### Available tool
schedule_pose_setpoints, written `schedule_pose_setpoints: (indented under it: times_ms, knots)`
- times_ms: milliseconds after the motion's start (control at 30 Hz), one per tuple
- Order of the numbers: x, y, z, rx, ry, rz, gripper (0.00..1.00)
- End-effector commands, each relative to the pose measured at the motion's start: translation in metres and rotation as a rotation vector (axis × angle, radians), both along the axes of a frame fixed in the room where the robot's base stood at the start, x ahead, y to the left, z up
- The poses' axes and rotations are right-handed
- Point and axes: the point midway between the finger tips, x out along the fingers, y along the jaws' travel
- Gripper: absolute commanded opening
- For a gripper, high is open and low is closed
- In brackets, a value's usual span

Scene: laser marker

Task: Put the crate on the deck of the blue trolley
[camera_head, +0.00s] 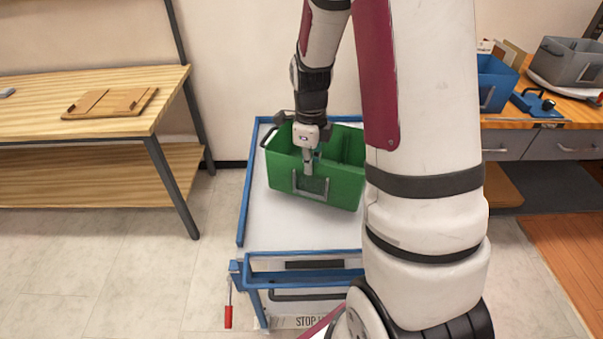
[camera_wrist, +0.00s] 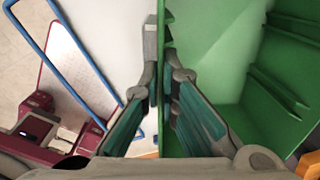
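The green crate (camera_head: 340,192) is over the white deck of the blue trolley (camera_head: 262,229), turned slightly to the deck's edges. It looks upright and seems to rest on the deck, but its underside is hidden. My gripper (camera_head: 309,165) reaches down onto its near wall. In the wrist view, the fingers of my gripper (camera_wrist: 160,75) lie on both sides of the crate's thin wall (camera_wrist: 163,115) and look closed on it. The crate's inside (camera_wrist: 220,50) looks empty where it shows. My arm hides the trolley's right side.
A wooden table (camera_head: 40,109) with a brown board (camera_head: 110,102) stands at the left. At the right, a workbench holds a blue bin (camera_head: 494,85), a grey crate (camera_head: 572,64) and a blue clamp (camera_head: 538,103). The trolley's blue handle frame (camera_head: 300,277) is at its near end.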

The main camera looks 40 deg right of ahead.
Motion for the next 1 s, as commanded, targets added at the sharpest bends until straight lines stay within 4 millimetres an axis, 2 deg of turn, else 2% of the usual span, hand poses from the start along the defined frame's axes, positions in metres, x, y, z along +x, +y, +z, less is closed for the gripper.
schedule_pose_setpoints:
  times_ms: [100,267,567,967,1000]
  knots:
    - [0.011,0.011,-0.001,-0.001,-0.002,0.003,0.00]
    - [0.015,0.015,-0.004,-0.001,-0.001,-0.001,0.00]
    - [0.015,0.015,-0.036,0.001,-0.001,-0.001,0.00]
    - [0.016,0.015,-0.041,-0.001,-0.002,0.000,0.00]
    - [0.015,0.015,-0.041,0.000,0.000,0.000,0.12]
